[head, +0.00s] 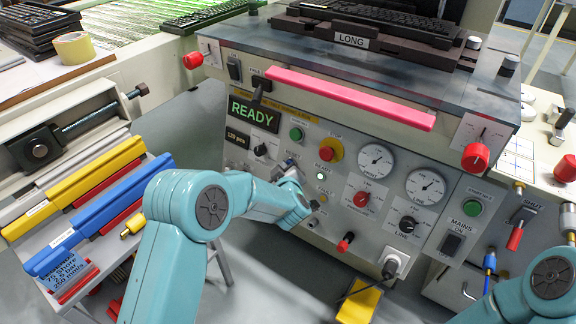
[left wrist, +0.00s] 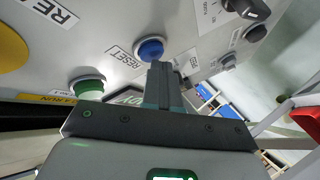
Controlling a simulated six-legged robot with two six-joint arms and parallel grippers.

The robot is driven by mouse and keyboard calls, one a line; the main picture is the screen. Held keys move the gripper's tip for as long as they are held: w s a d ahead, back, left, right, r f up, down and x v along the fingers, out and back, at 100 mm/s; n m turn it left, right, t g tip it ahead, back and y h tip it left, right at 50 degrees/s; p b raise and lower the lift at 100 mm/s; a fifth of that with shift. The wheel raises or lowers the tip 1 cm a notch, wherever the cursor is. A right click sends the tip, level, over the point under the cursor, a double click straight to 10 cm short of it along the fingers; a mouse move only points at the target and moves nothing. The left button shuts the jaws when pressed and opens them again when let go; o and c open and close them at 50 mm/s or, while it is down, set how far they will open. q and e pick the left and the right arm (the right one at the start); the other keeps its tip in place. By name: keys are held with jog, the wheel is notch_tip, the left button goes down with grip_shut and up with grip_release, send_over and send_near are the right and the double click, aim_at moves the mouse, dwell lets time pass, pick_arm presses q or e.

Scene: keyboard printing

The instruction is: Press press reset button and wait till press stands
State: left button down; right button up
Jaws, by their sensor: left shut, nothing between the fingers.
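The press control panel (head: 235,145) faces me in the head view. Its screen (head: 254,113) reads READY in green. In the left wrist view a blue button (left wrist: 149,48) sits beside a label reading RESET (left wrist: 125,59). My left gripper (head: 287,171) is shut and empty, with its tips at the panel by the RESET label. In the left wrist view its shut fingers (left wrist: 158,72) end right at the blue button's lower edge; I cannot tell whether they touch or press it. The gripper hides the button in the head view. My right gripper is out of view.
A green button (head: 296,134) and a red stop knob on yellow (head: 330,150) are close by. A lit lamp (head: 320,178) is right of my gripper. Gauges (head: 376,160), knobs and a plugged socket (head: 396,262) lie further right. A pink bar (head: 350,98) runs along the top edge.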

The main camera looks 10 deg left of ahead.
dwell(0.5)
pick_arm(q)
jog(key=shift+s+a+r, duration=0.2)
jog(key=shift+s+a, duration=0.05)
jog(key=shift+s, duration=0.5)
jog(key=s, duration=0.1)
jog(key=s+a+r, duration=0.1)
jog(key=s, duration=0.2)
jog(key=shift+s+a+r, duration=0.25)
jog(key=shift+a+r, duration=0.05)
jog(key=shift+a, duration=0.05)
